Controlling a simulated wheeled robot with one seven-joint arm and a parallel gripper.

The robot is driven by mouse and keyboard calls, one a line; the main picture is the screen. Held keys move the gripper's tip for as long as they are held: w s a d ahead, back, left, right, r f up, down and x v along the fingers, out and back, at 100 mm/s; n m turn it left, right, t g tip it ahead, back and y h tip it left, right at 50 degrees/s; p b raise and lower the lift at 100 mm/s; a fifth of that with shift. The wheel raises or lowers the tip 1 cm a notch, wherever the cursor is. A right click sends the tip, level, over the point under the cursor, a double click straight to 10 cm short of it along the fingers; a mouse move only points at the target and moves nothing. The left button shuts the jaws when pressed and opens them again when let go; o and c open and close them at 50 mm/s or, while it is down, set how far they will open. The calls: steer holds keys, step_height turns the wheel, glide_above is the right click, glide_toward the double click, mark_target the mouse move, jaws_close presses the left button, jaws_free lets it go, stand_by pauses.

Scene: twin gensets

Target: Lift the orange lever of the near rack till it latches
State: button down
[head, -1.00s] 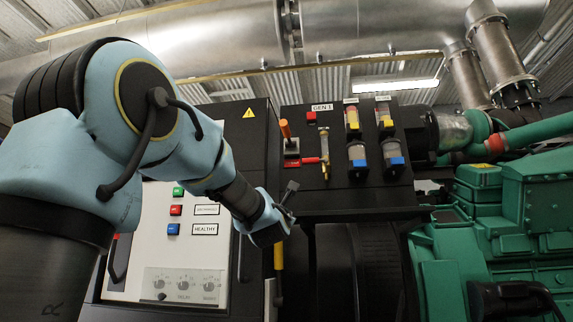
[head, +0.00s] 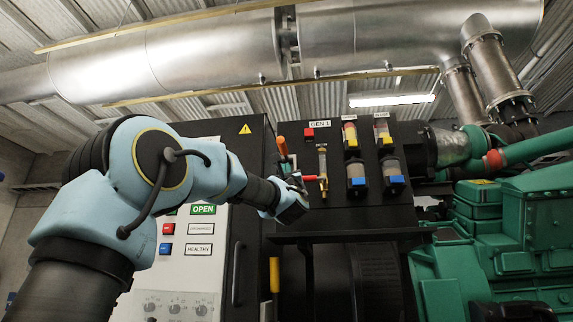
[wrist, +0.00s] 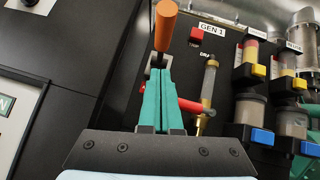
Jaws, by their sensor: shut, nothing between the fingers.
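The orange lever (head: 282,146) stands upright, tilted slightly, on the black GEN 1 rack panel (head: 330,205). In the wrist view the lever's orange handle (wrist: 165,24) rises just beyond my fingertips, and its metal base is partly hidden behind them. My gripper (head: 296,178) is in front of the panel, just below the lever. In the wrist view my gripper's green fingers (wrist: 158,74) are together and empty, pointing at the lever's base. I cannot tell whether they touch it.
A red handle (wrist: 191,105) and a brass-ended sight tube (wrist: 209,85) sit close right of my fingers. Filter bowls with yellow and blue parts (head: 356,170) are further right. A cabinet with labelled buttons (head: 190,250) is at left; the green engine (head: 510,230) is at right.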

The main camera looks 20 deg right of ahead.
mark_target(283, 151)
steer(key=shift+w+a+r+p, duration=0.1)
steer(key=shift+w+r+p, duration=0.15)
steer(key=shift+r+p, duration=0.45)
steer(key=shift+w+a+r+p, duration=0.1)
steer(key=shift+w+r+p, duration=0.25)
steer(key=shift+r, duration=0.65)
steer(key=shift+w+r+p, duration=0.15)
steer(key=shift+r+p, duration=0.5)
steer(key=shift+r, duration=0.2)
steer(key=shift+r, duration=0.1)
